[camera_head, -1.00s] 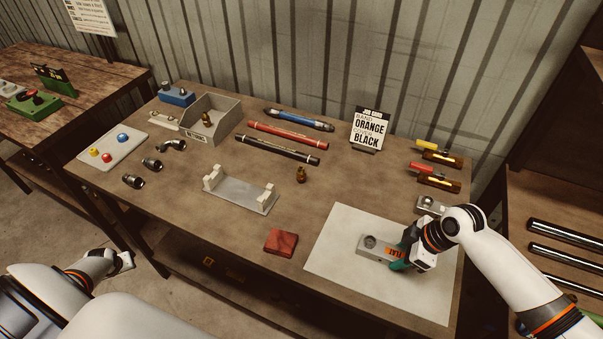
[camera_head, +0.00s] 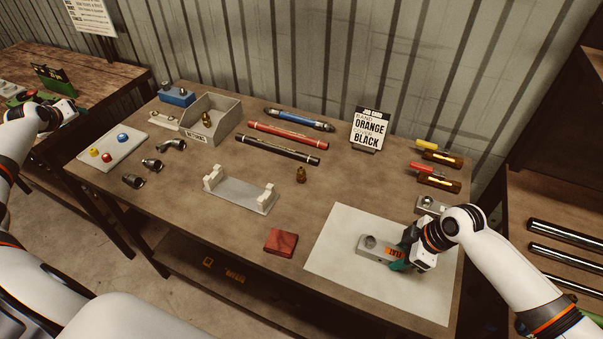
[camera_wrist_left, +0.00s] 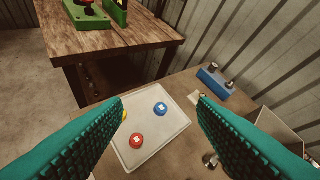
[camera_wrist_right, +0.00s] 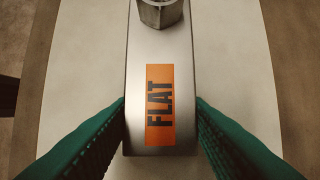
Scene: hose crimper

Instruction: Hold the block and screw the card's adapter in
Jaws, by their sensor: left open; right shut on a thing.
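The grey block (camera_head: 378,248) lies on the white sheet and has an orange FLAT label. My right gripper (camera_head: 402,254) is shut on its near end. The right wrist view shows the block (camera_wrist_right: 160,60) between both green fingers, with a hexagonal metal socket at its far end. The job card (camera_head: 369,130) stands at the back with the large words ORANGE and BLACK. A brass adapter (camera_head: 301,175) stands on the bench and another brass fitting (camera_head: 206,119) is in the grey bin. My left gripper (camera_wrist_left: 160,98) is open and empty, above the bench's left end.
A pale tray (camera_head: 128,140) holds coloured knobs. Several dark metal fittings (camera_head: 152,164) lie near it. A red hose (camera_head: 288,134), a black hose (camera_head: 277,149), a white cradle (camera_head: 239,196) and a red pad (camera_head: 281,242) are on the bench. The bench's front middle is mostly clear.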

